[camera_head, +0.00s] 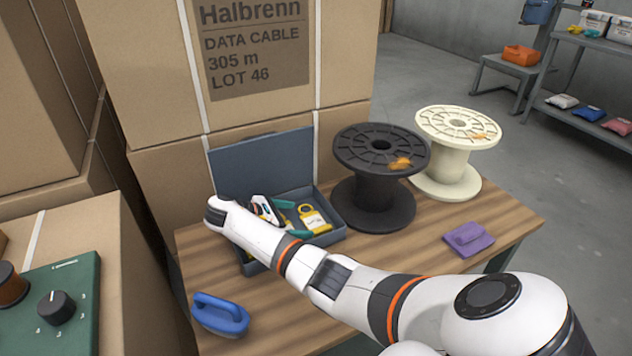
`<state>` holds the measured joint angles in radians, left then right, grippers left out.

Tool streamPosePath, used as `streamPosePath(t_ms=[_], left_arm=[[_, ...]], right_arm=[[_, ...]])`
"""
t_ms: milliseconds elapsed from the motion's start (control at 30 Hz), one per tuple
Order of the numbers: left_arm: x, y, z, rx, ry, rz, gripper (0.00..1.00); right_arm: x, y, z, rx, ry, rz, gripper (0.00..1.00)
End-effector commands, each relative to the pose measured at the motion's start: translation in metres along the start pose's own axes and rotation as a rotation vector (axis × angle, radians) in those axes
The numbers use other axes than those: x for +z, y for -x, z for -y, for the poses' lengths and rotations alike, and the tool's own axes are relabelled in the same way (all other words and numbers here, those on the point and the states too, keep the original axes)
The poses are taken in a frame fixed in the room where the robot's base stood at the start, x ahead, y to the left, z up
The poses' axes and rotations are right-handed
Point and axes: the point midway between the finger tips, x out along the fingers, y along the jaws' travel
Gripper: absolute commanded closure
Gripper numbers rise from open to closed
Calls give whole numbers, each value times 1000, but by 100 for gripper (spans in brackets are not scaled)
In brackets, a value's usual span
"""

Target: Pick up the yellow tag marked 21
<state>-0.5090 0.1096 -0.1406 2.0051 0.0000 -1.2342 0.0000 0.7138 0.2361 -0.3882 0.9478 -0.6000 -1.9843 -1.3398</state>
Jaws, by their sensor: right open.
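A yellow tag (313,221) with a pale label lies in the open grey box (336,236) on the wooden table. The writing on the label is too small to read. More yellow shows just left of it, partly hidden. My right arm reaches across from the lower right, with its wrist at the box's left. My right gripper (294,219) is over the box, its teal fingers open and pointing right towards the tag. I cannot tell whether they touch the tag. My left gripper is not in view.
A black spool (376,206) stands right of the box, with a cream spool (446,169) behind. A blue brush-like object (220,315) and a purple cloth or pouch (468,239) lie on the table (420,262). Cardboard boxes (345,60) stand close behind and left.

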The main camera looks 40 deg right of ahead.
Motion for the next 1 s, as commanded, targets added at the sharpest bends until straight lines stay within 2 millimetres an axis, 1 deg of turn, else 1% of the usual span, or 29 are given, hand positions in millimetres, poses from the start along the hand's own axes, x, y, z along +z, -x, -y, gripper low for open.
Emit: streamPosePath(t_ms=[33, 100, 200, 300, 400, 567, 600, 667, 833, 1000], left_arm=[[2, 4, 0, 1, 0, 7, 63], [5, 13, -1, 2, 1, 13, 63], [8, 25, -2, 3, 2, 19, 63], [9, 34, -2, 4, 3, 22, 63], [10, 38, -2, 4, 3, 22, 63], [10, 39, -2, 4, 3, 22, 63], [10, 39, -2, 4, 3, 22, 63], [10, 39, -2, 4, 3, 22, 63], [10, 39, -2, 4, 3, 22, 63], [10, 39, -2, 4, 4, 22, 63]], right_arm=[[2, -9, -2, 3, 0, -2, 0], [2, -20, -4, 2, 0, -2, 0], [2, -34, -5, 1, 0, -2, 0], [2, -43, -5, 1, 0, 0, 0], [1, -46, -4, 0, 1, 1, 0], [1, -46, -4, 0, 0, 1, 0], [1, -46, -4, 0, 0, 1, 2], [1, -46, -4, 0, 0, 1, 11], [1, -46, -4, 0, 0, 0, 39], [1, -46, -4, 0, 0, 0, 40]])
